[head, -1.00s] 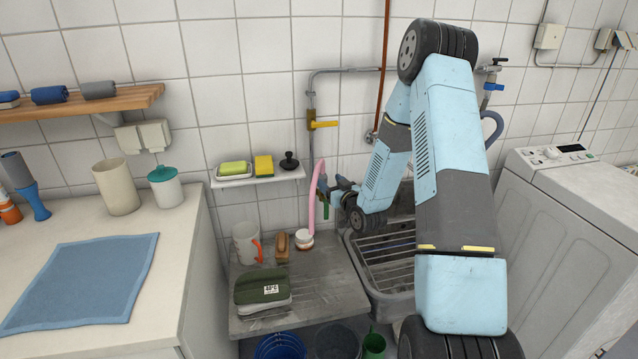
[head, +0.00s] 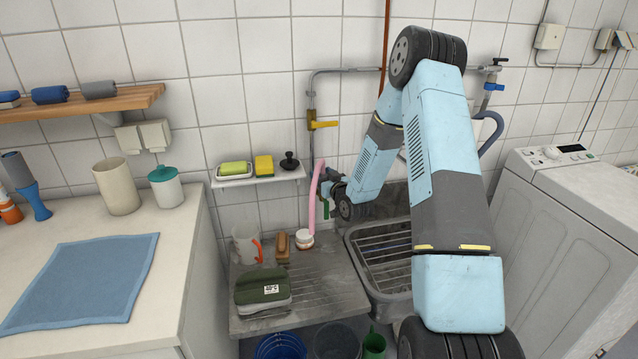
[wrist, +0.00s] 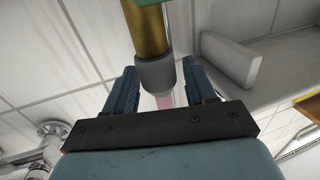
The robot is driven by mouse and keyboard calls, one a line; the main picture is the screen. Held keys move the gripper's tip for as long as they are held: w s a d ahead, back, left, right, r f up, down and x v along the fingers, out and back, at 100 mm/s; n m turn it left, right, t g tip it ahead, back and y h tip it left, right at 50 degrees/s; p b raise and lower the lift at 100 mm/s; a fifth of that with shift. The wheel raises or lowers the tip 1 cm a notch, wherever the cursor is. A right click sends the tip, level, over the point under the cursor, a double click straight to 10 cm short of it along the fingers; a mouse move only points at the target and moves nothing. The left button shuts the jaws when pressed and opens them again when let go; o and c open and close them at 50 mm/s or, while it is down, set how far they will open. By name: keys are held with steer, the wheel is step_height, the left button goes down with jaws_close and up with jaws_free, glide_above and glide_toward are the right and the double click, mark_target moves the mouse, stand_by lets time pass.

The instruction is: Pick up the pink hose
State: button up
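The pink hose (head: 313,195) stands nearly upright against the tiled wall in the head view, behind the draining board. Its lower end is near a small white round pot. My gripper (head: 327,187) is at the hose's right side, at about mid-height, partly hidden by my own wrist. In the wrist view, a short pink piece of the hose (wrist: 165,102) shows below a grey collar and a brass-coloured fitting. These lie between the two blue fingers of my gripper (wrist: 160,85). The fingers are apart, with a narrow gap visible at the right.
A small shelf (head: 262,179) with sponges and a black plug is left of the hose. A mug (head: 245,244), a brush (head: 282,247) and a green case (head: 262,289) sit on the draining board. A yellow-handled tap (head: 322,125) is above. The sink (head: 352,240) is at right.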

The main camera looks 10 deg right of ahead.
mark_target(323, 161)
jaws_close()
stand_by(0.3)
steer(key=shift+r, duration=0.1)
steer(key=shift+r, duration=0.35)
step_height(323, 161, up, 2)
steer(key=shift+r, duration=0.15)
steer(key=s+r, duration=0.2)
steer(key=s+a+r, duration=0.1)
steer(key=s+r, duration=0.1)
steer(key=r, duration=0.1)
steer(key=shift+s+r, duration=0.3)
steer(key=shift+r, duration=0.05)
steer(key=s+a+r, duration=0.2)
steer(key=s+r, duration=0.3)
steer(key=s, duration=0.4)
